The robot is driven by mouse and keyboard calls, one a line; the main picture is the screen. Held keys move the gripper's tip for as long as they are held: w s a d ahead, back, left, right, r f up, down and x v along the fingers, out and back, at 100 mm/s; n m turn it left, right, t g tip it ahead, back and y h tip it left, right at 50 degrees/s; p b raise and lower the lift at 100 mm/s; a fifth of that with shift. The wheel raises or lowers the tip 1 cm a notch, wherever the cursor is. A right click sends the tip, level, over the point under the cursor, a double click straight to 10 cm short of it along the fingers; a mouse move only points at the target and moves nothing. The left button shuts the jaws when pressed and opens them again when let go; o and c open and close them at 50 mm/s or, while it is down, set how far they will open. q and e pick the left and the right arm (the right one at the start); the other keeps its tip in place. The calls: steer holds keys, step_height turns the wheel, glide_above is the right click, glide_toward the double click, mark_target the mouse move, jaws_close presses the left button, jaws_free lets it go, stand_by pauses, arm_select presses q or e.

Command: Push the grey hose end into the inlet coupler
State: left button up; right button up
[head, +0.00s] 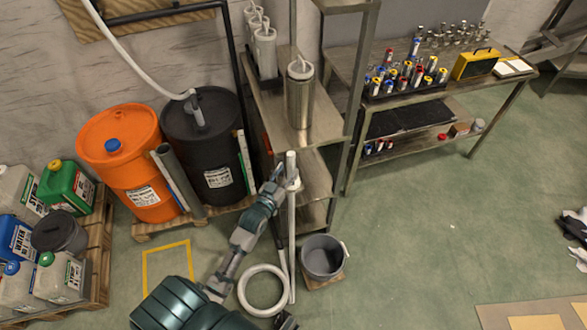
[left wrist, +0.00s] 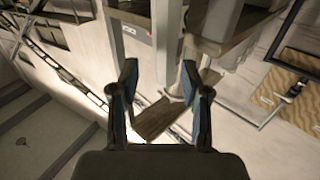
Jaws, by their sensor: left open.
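My left gripper (head: 281,180) is open beside the upper part of a pale upright pipe (head: 292,235) with a collar near its top. I cannot tell whether it touches the pipe. In the left wrist view, the two fingers (left wrist: 160,82) are apart, with no held object visible between them. A pale grey hose coil (head: 263,290) lies on the floor at the foot of the pipe. Another pale hose (head: 140,58) comes down from the upper left to a fitting on the black drum (head: 217,155). I cannot clearly make out the hose end or the inlet coupler. My right gripper is not in view.
A metal shelf (head: 275,100) stands right behind the gripper. A grey bucket (head: 322,257) stands just right of the pipe. An orange drum (head: 125,150) and several jugs on a pallet (head: 99,262) are at left. The floor at right is mostly clear.

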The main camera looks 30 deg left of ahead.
mark_target(290, 165)
arm_select(q)
steer(key=shift+w, duration=0.3)
steer(key=w, duration=0.1)
steer(key=w+a, duration=0.1)
steer(key=w, duration=0.1)
steer(key=w+a+f, duration=0.1)
steer(key=shift+w+b, duration=0.35)
steer(key=shift+d+r, duration=0.2)
steer(key=shift+d, duration=0.3)
jaws_close()
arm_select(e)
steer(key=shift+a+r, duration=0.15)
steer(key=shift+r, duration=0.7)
